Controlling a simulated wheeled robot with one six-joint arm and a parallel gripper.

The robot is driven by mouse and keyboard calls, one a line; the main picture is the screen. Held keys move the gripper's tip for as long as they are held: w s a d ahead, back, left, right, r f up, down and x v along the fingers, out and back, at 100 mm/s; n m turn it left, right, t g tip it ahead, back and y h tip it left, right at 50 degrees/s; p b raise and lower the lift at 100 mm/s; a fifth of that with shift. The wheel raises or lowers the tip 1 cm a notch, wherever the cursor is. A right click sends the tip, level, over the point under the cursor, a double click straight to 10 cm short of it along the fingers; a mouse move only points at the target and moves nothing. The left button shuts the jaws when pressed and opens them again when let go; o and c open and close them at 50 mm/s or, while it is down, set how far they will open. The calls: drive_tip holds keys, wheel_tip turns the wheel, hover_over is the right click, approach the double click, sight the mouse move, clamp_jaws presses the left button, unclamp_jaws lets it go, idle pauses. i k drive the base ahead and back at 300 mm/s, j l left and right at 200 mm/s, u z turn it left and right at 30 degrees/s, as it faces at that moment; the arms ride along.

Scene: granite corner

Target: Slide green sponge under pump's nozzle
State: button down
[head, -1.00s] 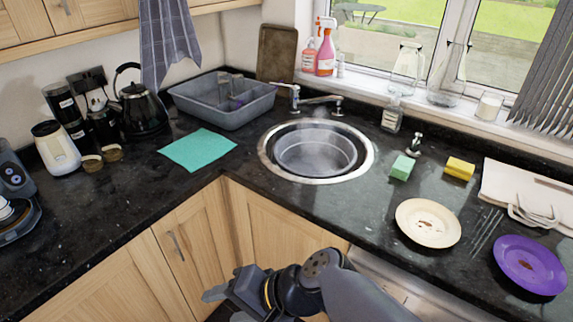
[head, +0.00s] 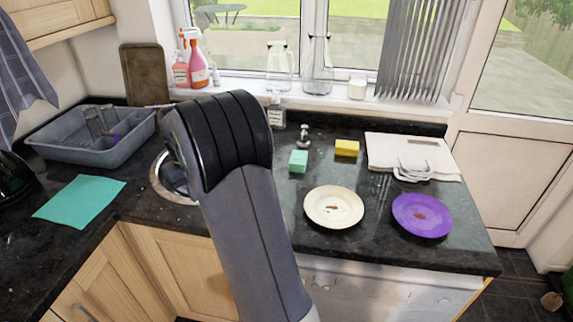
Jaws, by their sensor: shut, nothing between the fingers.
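The green sponge (head: 298,161) lies on the dark worktop to the right of the sink. The small metal pump (head: 303,139) stands just behind it, close to the sponge's back right. At this size I cannot tell which way its nozzle points or whether any of the sponge is beneath it. My arm rises across the middle of the head view, left of the sponge. My gripper does not show; it is hidden behind the arm or out of frame.
A yellow sponge (head: 346,148) lies right of the pump. A cream plate (head: 334,207) and a purple plate (head: 422,215) sit in front. A clear bottle (head: 277,115) stands behind the green sponge. My arm covers most of the sink (head: 160,186). Worktop between sponge and cream plate is bare.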

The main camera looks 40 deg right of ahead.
sight(298, 159)
drive_tip(key=i+j+z, duration=0.15)
drive_tip(key=i, duration=0.3)
drive_tip(key=i+j+z, duration=0.2)
drive_tip(key=i+j, duration=0.2)
drive_tip(key=z, duration=1.5)
